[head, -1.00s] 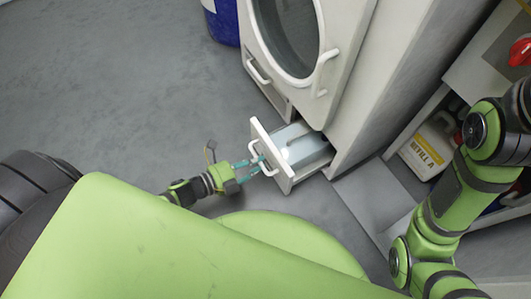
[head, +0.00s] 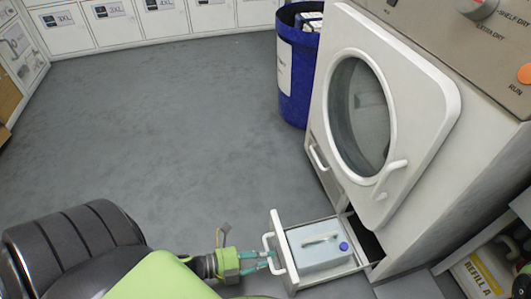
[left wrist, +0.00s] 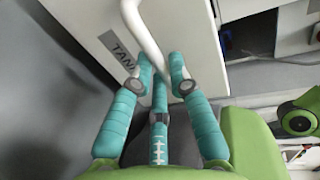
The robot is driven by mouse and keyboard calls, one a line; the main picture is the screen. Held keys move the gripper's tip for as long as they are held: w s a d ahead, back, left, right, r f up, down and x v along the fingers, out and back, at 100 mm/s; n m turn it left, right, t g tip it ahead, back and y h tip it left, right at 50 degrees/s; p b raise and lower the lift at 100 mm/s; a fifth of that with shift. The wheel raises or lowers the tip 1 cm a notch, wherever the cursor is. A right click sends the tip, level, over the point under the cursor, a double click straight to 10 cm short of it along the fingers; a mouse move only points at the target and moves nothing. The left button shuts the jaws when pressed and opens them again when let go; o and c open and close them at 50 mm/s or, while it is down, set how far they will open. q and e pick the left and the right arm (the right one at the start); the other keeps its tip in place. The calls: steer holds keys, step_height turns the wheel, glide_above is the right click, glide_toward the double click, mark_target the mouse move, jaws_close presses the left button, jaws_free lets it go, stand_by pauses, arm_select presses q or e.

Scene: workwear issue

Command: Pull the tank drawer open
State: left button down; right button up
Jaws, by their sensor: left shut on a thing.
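The tank drawer (head: 281,250) is pulled out low at the front of the white machine. A pale blue tank (head: 325,256) with a blue cap lies inside it. The drawer front also shows in the left wrist view (left wrist: 85,18), with a partly hidden label starting "TAN". My left gripper (head: 268,261) is shut on the drawer's white bar handle (head: 267,243). In the left wrist view the teal fingers (left wrist: 161,75) close around the handle bar (left wrist: 146,32). My right gripper is out of view.
The machine's round-windowed door (head: 400,110) is above the drawer. A closed lower panel with a handle (head: 318,157) is beside the drawer. A blue bin (head: 297,85) stands behind. A yellow-labelled container (head: 478,275) is at the lower right. The grey floor (head: 170,130) on the left is clear.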

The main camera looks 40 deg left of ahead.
arm_select(q)
steer(key=shift+s+a, duration=0.1)
steer(key=shift+s, duration=0.1)
steer(key=c, duration=1.1)
jaws_free()
steer(key=shift+c, duration=0.2)
steer(key=v, duration=1.2)
steer(key=shift+s+a, duration=0.1)
